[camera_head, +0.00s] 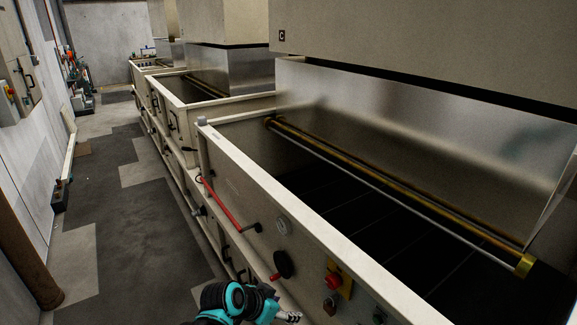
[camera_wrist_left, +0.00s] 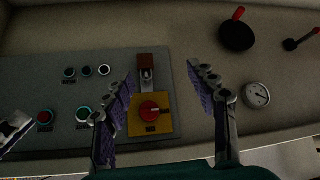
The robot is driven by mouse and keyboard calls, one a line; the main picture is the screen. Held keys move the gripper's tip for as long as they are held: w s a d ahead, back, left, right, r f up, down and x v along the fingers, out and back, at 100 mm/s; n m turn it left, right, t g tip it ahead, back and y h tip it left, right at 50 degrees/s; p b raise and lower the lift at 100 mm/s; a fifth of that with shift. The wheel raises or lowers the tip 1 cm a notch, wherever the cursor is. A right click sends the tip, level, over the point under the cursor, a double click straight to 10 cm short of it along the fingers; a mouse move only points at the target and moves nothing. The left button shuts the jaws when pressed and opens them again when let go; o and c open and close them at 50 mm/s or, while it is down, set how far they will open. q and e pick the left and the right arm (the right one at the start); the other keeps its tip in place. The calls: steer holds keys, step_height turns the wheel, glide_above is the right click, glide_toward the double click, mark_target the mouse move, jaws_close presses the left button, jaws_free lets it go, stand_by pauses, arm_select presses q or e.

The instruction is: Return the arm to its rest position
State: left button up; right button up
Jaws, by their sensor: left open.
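My left arm, teal and black, enters at the bottom of the head view. Its gripper (camera_head: 288,316) is in front of the hopper's side wall, near the red rotary switch (camera_head: 333,281) on its yellow plate. In the left wrist view the two fingers of my left gripper (camera_wrist_left: 160,73) are spread apart with nothing between them. The red switch (camera_wrist_left: 149,110) shows behind the gap between the fingers, on a grey control panel (camera_wrist_left: 60,95). I cannot tell the exact distance to the panel.
The near hopper (camera_head: 300,210) carries a red lever (camera_head: 222,205), a gauge (camera_head: 283,227) and a black handwheel (camera_head: 283,263) on its wall. More hoppers (camera_head: 175,105) line up behind. The aisle floor (camera_head: 140,235) on the left is clear. A brown pipe (camera_head: 25,255) stands at far left.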

step_height(320, 180, down, 3)
steer(key=b, duration=0.3)
steer(key=shift+s+f, duration=0.1)
steer(key=shift+f, duration=0.1)
arm_select(q)
steer(key=s+a+n+t+y, duration=0.1)
steer(key=s+a+n+y, duration=0.4)
steer(key=s+a, duration=0.9)
steer(key=a+n, duration=0.2)
steer(key=n, duration=0.1)
steer(key=shift+s+a+f+y, duration=0.2)
steer(key=shift+a+f+y, duration=0.1)
steer(key=shift+a, duration=0.05)
arm_select(e)
steer(key=o, duration=0.5)
